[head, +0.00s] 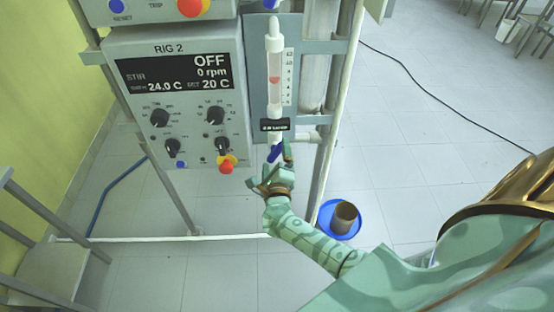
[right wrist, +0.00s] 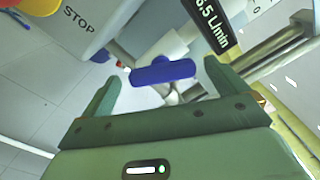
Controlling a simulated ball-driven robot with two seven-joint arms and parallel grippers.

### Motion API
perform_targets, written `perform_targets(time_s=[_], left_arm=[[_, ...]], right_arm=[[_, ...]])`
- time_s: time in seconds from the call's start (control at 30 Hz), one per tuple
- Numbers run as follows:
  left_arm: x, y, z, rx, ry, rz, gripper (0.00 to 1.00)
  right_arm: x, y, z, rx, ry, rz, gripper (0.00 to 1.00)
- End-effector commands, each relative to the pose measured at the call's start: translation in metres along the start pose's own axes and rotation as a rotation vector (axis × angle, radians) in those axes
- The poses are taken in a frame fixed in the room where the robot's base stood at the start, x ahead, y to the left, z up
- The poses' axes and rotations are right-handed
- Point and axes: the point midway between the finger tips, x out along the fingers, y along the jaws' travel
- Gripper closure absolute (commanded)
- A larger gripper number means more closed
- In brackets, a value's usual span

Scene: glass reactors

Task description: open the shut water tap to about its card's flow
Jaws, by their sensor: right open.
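The water tap's blue handle (head: 275,153) sits below the clear flow tube (head: 275,75), which has a reddish float inside. The black card (head: 275,125) is on the tube's lower end; in the right wrist view the card (right wrist: 210,24) ends in "5 L/min", its first digit unclear. My right gripper (head: 271,168) is open just below the tap. In the right wrist view the blue handle (right wrist: 163,72) lies crosswise between the tips of my open right gripper (right wrist: 162,72), with a gap visible at each side. My left gripper is out of view.
The RIG 2 control box (head: 180,95), with knobs and a red button (head: 226,167), stands close left of the tap. A metal frame post (head: 338,100) is at its right. A blue dish (head: 338,218) with a brown cup (head: 345,216) lies lower right.

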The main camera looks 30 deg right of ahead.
Motion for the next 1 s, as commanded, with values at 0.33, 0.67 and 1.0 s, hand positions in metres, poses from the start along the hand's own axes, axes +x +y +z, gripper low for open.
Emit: perform_targets(time_s=[0.33,0.67,1.0], left_arm=[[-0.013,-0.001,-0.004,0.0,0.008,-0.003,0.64],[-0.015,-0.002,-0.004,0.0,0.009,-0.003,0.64],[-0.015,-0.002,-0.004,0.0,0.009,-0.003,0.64]], right_arm=[[-0.094,0.0,0.0,0.001,0.001,0.004,0.02],[-0.136,0.0,0.001,0.0,-0.001,0.002,0.02],[-0.137,0.0,0.001,0.0,-0.001,0.001,0.02]])
